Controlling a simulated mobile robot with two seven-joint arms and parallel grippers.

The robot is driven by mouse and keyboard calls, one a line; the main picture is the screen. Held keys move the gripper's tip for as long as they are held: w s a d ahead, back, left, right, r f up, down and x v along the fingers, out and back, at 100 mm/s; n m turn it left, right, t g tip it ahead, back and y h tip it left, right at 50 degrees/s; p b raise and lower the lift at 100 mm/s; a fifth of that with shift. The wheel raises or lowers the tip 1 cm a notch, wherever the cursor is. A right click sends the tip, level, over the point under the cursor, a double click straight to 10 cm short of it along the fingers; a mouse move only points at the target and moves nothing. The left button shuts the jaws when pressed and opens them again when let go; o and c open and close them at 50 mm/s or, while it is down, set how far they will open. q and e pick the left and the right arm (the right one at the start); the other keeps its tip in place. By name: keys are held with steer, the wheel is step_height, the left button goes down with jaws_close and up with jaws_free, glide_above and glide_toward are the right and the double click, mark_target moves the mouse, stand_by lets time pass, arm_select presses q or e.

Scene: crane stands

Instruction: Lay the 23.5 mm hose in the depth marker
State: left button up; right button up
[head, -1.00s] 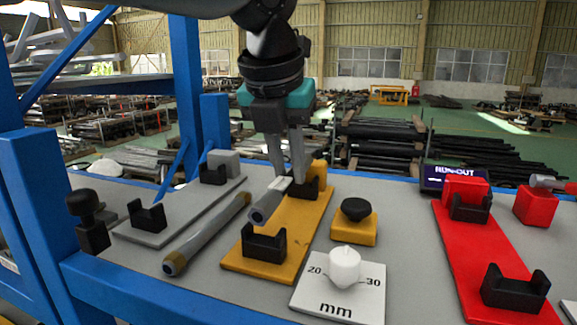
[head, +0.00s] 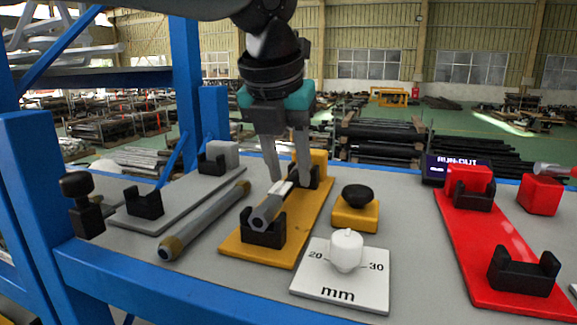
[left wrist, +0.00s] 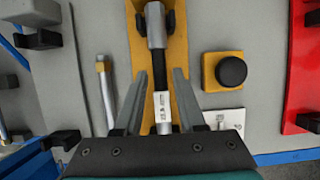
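A short hose (head: 266,210) with a grey end, a dark middle and a white label lies along the yellow stand (head: 278,258), its grey end in the near black cradle (head: 263,236). This stand, beside the mm plate, seems to be the depth marker; no name or hose size is readable. The hose also shows in the left wrist view (left wrist: 156,28). My left gripper (head: 290,181) is open, its fingers on either side of the hose's labelled end and apart from it in the left wrist view. The far cradle is partly hidden by the fingers. My right gripper is not in view.
A longer grey hose with brass ends (head: 208,222) lies left of the stand. A grey stand (head: 172,207) is beyond it. A black knob (head: 357,195) and a white mm plate (head: 340,290) sit right. A red run-out stand (head: 480,255) is further right.

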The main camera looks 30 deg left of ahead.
arm_select(q)
steer(key=shift+o, duration=1)
steer(key=p+v, duration=0.1)
steer(key=v, duration=1.4)
